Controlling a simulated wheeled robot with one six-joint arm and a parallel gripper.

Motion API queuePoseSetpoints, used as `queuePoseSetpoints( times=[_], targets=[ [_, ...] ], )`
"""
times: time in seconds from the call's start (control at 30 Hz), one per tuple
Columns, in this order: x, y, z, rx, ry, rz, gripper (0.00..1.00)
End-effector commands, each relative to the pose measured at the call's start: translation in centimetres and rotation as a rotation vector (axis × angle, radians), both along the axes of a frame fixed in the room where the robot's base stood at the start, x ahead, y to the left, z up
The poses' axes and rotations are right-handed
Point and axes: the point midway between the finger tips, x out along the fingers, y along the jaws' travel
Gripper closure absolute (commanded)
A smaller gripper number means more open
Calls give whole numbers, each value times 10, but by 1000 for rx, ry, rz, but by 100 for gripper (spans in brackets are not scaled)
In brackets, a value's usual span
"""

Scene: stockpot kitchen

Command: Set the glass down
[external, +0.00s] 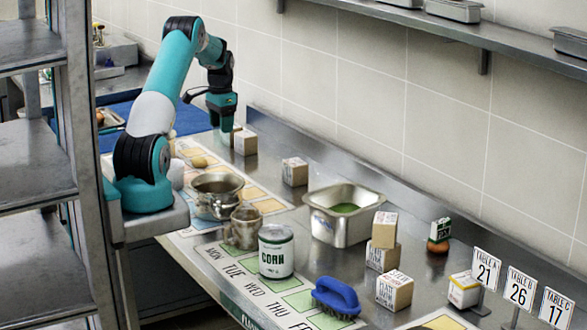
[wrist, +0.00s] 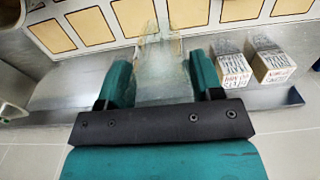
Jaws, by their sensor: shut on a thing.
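My gripper (wrist: 160,82) is shut on a clear glass (wrist: 160,58), which sits between its two teal fingers in the wrist view. The glass reaches out past the fingertips over a mat of tan squares. In the external view my gripper (external: 223,115) points down at the back of the steel counter (external: 265,180), near the wall and beside a small box (external: 245,142). The glass is hard to make out there. I cannot tell whether its base touches the counter.
Two labelled boxes (wrist: 233,70) (wrist: 271,66) stand right of the fingers in the wrist view. A pot (external: 217,196), steel pan (external: 342,215), corn can (external: 276,252) and blue brush (external: 336,297) stand further along. Bare steel shows between the boxes along the wall.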

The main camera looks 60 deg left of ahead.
Motion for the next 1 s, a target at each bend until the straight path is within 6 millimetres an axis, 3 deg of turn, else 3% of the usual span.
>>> queuePoseSetpoints(
  times=[0.2, 0.43, 0.63, 1.0],
  targets=[
    [0, 0, -42, -1, 1, -1, 68],
    [0, -1, -61, -1, 1, -1, 68],
    [0, -1, -90, -1, 1, -1, 68],
    [0, 0, -97, 1, -1, -1, 68]
  ],
)
